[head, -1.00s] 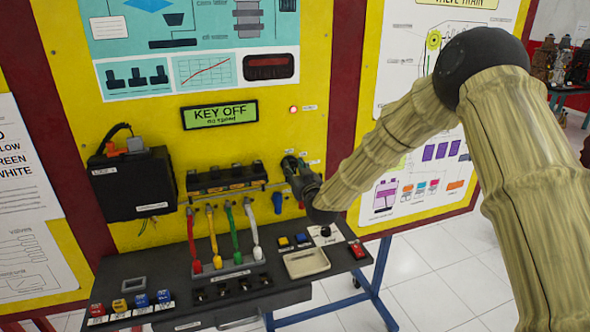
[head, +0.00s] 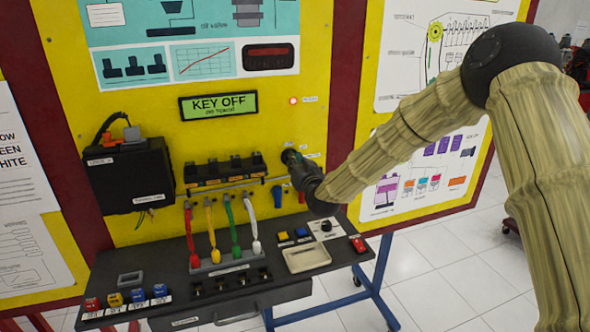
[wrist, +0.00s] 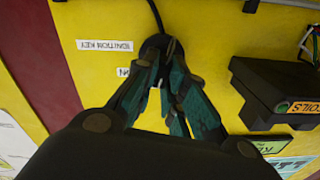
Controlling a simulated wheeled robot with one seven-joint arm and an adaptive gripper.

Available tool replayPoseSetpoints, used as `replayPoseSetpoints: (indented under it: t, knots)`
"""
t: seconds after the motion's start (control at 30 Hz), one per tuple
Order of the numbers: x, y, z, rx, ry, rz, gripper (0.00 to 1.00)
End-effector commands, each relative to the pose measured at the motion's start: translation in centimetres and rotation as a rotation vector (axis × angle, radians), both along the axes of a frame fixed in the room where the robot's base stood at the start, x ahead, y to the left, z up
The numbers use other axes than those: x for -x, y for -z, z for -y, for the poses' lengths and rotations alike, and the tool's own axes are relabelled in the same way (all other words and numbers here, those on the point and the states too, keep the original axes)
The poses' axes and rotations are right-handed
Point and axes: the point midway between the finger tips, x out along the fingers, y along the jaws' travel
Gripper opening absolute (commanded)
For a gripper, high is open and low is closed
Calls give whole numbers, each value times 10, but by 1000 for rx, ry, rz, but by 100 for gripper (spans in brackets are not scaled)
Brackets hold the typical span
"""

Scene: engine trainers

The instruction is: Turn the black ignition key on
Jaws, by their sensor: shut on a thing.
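The black ignition key is mostly hidden at my fingertips. My gripper (wrist: 160,55), with teal fingers, is shut on the key at the yellow panel. In the head view my gripper (head: 292,160) meets the panel right of the row of coils, and it covers the key there. The display (head: 218,105) reads "KEY OFF". An "ON" label (wrist: 123,72) shows beside the fingers in the wrist view.
A red light (head: 293,100) glows above the key. A blue connector (head: 277,196) hangs just below left of my gripper. The black coil pack (head: 225,170) sits to the left. A dark shelf (head: 225,290) with buttons and a beige tray (head: 307,259) juts out below.

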Motion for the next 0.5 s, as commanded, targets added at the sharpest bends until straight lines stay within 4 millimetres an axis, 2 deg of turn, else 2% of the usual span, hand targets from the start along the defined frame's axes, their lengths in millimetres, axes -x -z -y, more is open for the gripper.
replayPoseSetpoints:
  t: [0.03,0.5]
  knots:
    - [-1,7,2,-42,2,-14,0]
    - [-2,7,5,-456,2,-163,0]
